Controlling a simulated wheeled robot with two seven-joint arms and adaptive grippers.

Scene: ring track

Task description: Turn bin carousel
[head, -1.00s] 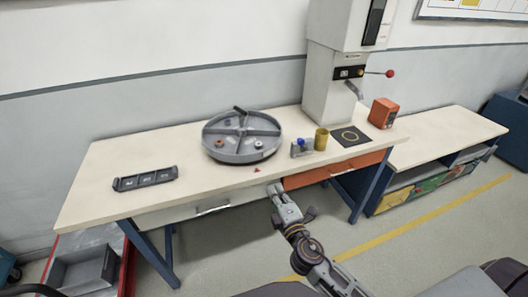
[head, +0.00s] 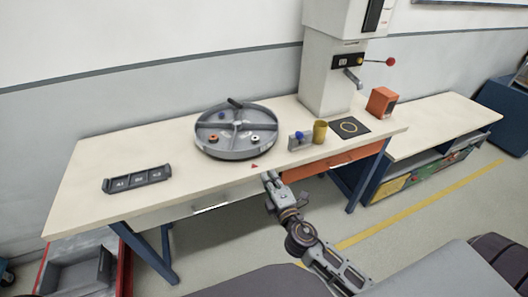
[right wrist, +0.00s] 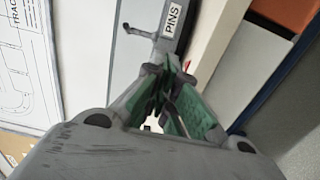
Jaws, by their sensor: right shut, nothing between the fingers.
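The bin carousel (head: 203,145) is a round grey tray on the bench, divided by spokes from a central hub, with a dark bar at its back rim. A blue piece (head: 221,115) lies in a back compartment. My left gripper is out of view.
A small red triangle (head: 254,166) marks the bench in front of the carousel. A dark three-part tray (head: 137,180) lies left. A blue-knobbed block (head: 299,141), yellow cup (head: 319,132) and black mat (head: 349,128) stand right, before a tall press (head: 327,75). Bench between tray and carousel is clear.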

